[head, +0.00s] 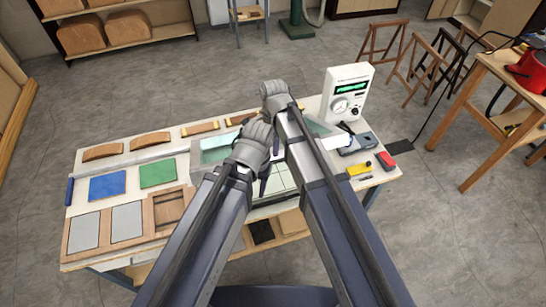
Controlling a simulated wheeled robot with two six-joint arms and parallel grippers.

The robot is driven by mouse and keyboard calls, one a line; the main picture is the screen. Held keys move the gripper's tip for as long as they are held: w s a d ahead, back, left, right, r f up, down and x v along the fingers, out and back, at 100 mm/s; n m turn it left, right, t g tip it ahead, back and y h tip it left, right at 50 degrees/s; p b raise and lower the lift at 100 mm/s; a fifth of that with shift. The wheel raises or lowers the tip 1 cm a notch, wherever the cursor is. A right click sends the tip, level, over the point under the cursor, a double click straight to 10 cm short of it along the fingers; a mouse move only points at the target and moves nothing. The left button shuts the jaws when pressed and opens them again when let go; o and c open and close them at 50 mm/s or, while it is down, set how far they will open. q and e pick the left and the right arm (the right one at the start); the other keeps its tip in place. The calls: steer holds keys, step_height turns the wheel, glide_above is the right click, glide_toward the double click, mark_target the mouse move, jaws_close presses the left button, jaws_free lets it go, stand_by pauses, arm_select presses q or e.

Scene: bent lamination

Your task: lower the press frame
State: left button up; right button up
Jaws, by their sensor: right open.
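The press frame (215,143), a pale, partly see-through box-like frame, stands at the middle of the workbench; both my arms cover much of it. I cannot tell whether it is raised or lowered. A light gridded bed (283,178) shows between my arms. My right gripper (276,142) is open over the middle of the press, largely hidden by my arms. My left gripper (263,186) points down near the front of the press; its jaws are too hidden to tell their state. I cannot tell whether either touches the frame.
A white gauge unit (346,94) stands at the bench's back right. Blue (107,186) and green (157,173) sheets, grey panels (84,232) and curved wooden pieces (102,152) lie left. Sawhorses (425,65) stand beyond.

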mark_target(273, 158)
steer(key=shift+w+f+b, duration=0.1)
steer(key=shift+f+b, duration=3.75)
steer(key=shift+f, duration=0.05)
steer(key=shift+c, duration=0.4)
jaws_close()
